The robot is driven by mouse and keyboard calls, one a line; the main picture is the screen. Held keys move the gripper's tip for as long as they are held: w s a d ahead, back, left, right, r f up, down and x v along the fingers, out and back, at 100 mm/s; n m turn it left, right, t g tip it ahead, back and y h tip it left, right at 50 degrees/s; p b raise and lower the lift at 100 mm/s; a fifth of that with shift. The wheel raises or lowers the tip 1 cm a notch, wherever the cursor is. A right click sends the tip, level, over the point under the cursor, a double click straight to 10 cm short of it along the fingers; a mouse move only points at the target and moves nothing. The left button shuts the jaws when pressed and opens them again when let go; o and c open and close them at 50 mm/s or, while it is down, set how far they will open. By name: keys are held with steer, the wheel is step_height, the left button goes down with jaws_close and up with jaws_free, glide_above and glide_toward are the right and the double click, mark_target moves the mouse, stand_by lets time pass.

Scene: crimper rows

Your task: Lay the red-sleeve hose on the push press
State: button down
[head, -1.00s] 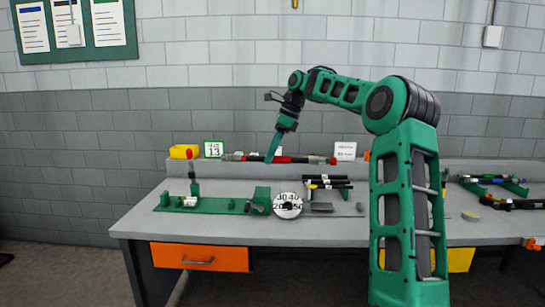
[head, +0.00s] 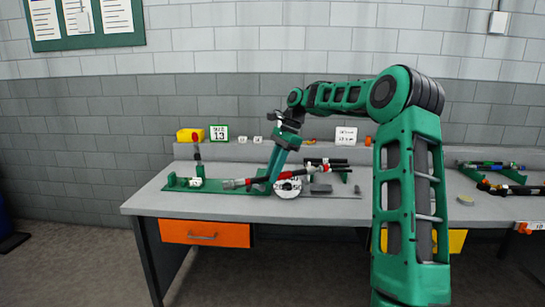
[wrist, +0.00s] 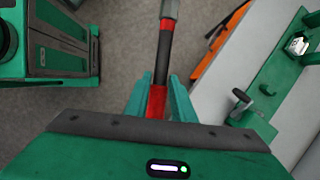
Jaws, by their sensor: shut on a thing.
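The red-sleeve hose (head: 287,175) is dark with red sleeves and a silver end at its left. My gripper (head: 268,187) is shut on it. In the head view the hose tilts, right end higher, in front of the bench. In the wrist view the hose (wrist: 164,47) runs up from between my fingers (wrist: 158,98), against the floor. The push press (head: 215,186) is a green base with a post at its left end. Its right end is partly hidden by my gripper and the hose. It also shows at the wrist view's right (wrist: 276,74), apart from the hose.
A round white dial (head: 288,190) stands behind the hose. A rack with dark hoses (head: 325,165) is right of it. The orange drawer (head: 205,233) is below the bench edge.

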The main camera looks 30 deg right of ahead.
steer(key=s+a+f+n+g+h, duration=0.1)
steer(key=s+a+f+n, duration=0.2)
steer(key=f, duration=0.7)
steer(key=s+a+f+n+g+h, duration=0.2)
steer(key=a+f+n, duration=0.4)
steer(key=f+n, duration=0.4)
steer(key=s+a+f+n+g+h, duration=0.1)
steer(key=s+a+f+n, duration=0.4)
steer(key=f, duration=0.6)
steer(key=shift+a+f+n+g+h, duration=0.35)
steer(key=shift+n+g, duration=0.25)
steer(key=shift+n, duration=0.1)
steer(key=shift+d, duration=0.1)
